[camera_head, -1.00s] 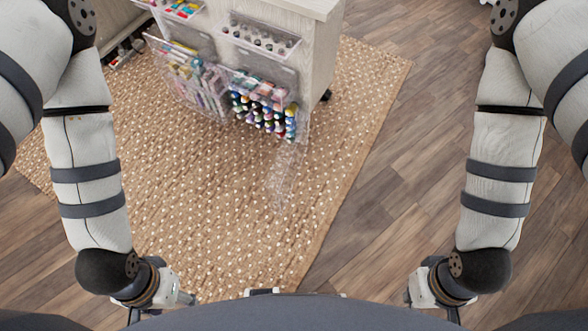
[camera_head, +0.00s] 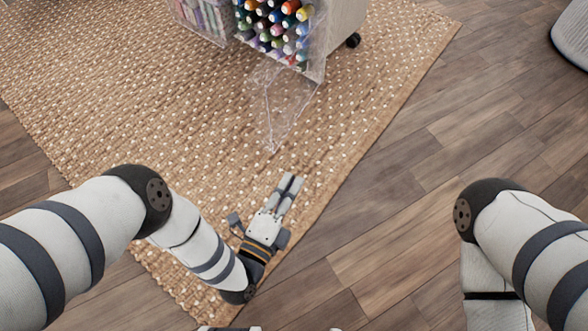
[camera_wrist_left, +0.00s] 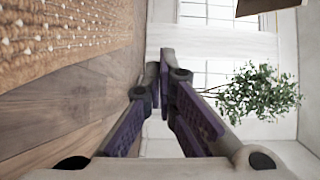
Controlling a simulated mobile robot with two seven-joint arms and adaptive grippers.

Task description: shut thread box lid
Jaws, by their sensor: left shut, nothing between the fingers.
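The thread box (camera_head: 272,24) is a clear box full of colourful thread spools, mounted on the cabinet's side at the top of the head view. Its clear lid (camera_head: 282,108) hangs open, sticking out from the box's lower front over the rug. My left gripper (camera_head: 290,184) is shut and empty, below the lid in the picture and apart from it, fingers pointing up toward it. In the left wrist view the fingertips (camera_wrist_left: 165,62) meet with nothing between them. My right gripper is out of view; only part of my right arm shows.
Another clear box (camera_head: 205,18) with pale contents hangs left of the thread box. The cabinet (camera_head: 345,22) stands on a black caster (camera_head: 353,40). A woven rug (camera_head: 120,110) covers the left, and wooden floor (camera_head: 430,150) is free at right. A plant (camera_wrist_left: 255,92) shows in the left wrist view.

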